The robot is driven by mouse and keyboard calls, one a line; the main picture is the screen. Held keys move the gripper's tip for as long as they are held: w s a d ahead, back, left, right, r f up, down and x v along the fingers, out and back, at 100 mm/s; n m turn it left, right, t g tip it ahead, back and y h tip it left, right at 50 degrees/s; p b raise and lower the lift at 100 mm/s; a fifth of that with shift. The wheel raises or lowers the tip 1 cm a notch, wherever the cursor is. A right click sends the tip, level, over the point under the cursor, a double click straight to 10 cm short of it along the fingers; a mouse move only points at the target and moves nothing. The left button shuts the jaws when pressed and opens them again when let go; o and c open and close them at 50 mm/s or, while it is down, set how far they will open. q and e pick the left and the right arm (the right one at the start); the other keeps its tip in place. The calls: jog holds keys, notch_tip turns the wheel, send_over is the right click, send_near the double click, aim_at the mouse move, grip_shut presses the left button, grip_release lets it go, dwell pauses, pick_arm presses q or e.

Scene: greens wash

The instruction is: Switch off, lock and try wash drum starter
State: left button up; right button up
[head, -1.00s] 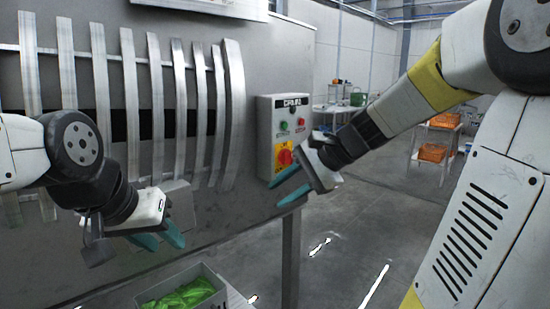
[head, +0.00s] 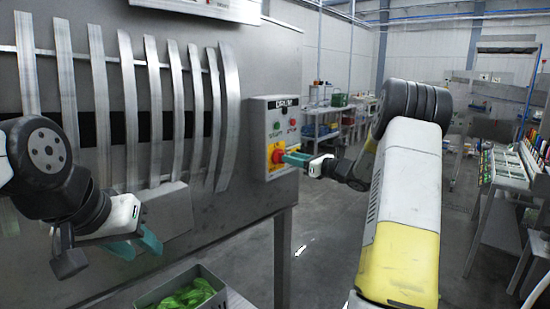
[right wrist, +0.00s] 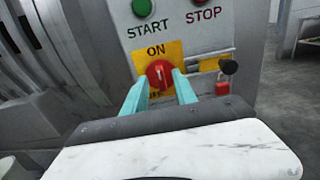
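The DRUM starter box (head: 259,130) is mounted at the right end of the machine. Its red rotary switch (right wrist: 158,72) sits on a yellow plate, with the handle roughly upright towards ON; the lower label is partly hidden. Green START (right wrist: 142,7) and red STOP (right wrist: 197,3) buttons are above. A small red padlock (right wrist: 222,88) hangs right of the switch, below a black round part (right wrist: 229,67). My right gripper (right wrist: 160,96) is open, its teal fingers just below and either side of the switch; contact is unclear. My left gripper (head: 137,246) is open and empty before the drum.
The slatted steel drum machine (head: 150,120) fills the left. A grey crate of greens (head: 190,295) stands below my left gripper. A machine leg (head: 282,258) stands beneath the starter box.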

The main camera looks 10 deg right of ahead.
jog(key=shift+x, duration=1.6)
grip_shut()
